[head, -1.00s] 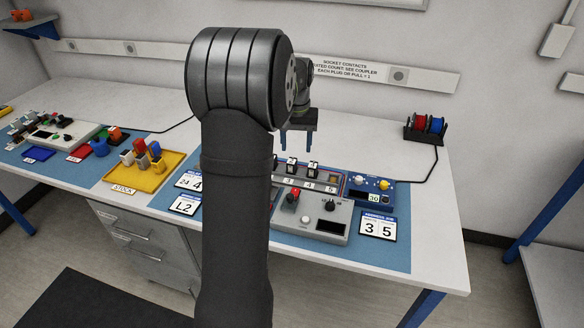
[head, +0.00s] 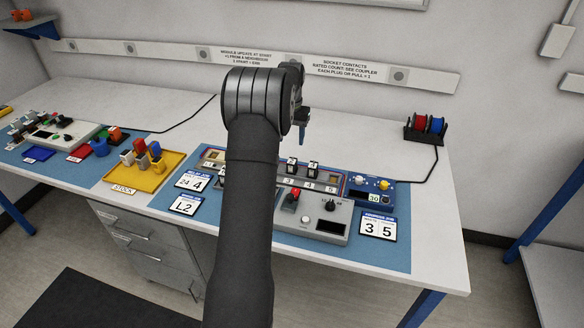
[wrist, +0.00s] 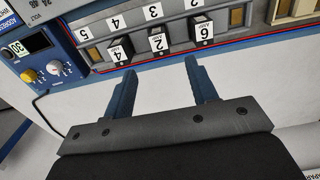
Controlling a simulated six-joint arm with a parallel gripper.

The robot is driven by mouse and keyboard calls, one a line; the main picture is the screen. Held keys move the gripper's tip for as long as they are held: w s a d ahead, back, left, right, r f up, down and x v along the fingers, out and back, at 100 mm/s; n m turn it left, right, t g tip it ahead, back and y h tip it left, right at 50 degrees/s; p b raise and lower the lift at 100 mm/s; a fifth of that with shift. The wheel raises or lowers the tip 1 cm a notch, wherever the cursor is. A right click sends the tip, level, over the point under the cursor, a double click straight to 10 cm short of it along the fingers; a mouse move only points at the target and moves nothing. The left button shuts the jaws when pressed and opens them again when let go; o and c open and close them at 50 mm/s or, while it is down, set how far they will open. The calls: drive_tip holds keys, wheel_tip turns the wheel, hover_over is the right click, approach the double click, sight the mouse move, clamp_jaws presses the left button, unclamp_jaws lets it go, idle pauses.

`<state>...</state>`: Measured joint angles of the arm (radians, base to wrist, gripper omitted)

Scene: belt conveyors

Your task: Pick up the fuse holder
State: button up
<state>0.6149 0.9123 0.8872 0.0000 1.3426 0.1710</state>
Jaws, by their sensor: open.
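Three small black fuse holders with white number labels stand in a row in the grey panel. In the wrist view, upside down, they read 4 AMP (wrist: 121,50), 2 AMP (wrist: 158,41) and 6 AMP (wrist: 203,30). Which one the task means cannot be told. In the head view, two of them (head: 292,165) (head: 313,168) show; my arm hides part of the row. My gripper (wrist: 160,70) has its blue fingers apart and empty, with the 2 AMP holder beyond the gap between them. In the head view, my gripper (head: 302,134) hangs behind the panel row, above the white table.
A grey control box (head: 320,220) with a red knob stands in front of the panel. A blue unit (head: 370,188) adjoins it on the right. A yellow stock tray (head: 120,178) lies left, and a spool rack (head: 424,132) stands back right. White table behind the panel is clear.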

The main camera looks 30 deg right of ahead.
sight(292, 161)
wheel_tip(292, 161, down, 6)
drive_tip(key=shift+d+f, duration=0.15)
drive_tip(key=shift+f, duration=1.25)
drive_tip(key=shift+d+f, duration=0.1)
drive_tip(key=shift+f, duration=1.3)
drive_tip(key=c, duration=1)
drive_tip(key=shift+c, duration=0.2)
drive_tip(key=shift+w+r, duration=0.1)
drive_tip(key=shift+r, duration=0.55)
wheel_tip(292, 161, up, 3)
drive_tip(key=shift+f, duration=0.1)
drive_tip(key=s+d+r, duration=0.4)
drive_tip(key=s+r, duration=0.3)
drive_tip(key=s, duration=0.3)
drive_tip(key=shift+s+d, duration=0.35)
drive_tip(key=shift+d, duration=0.05)
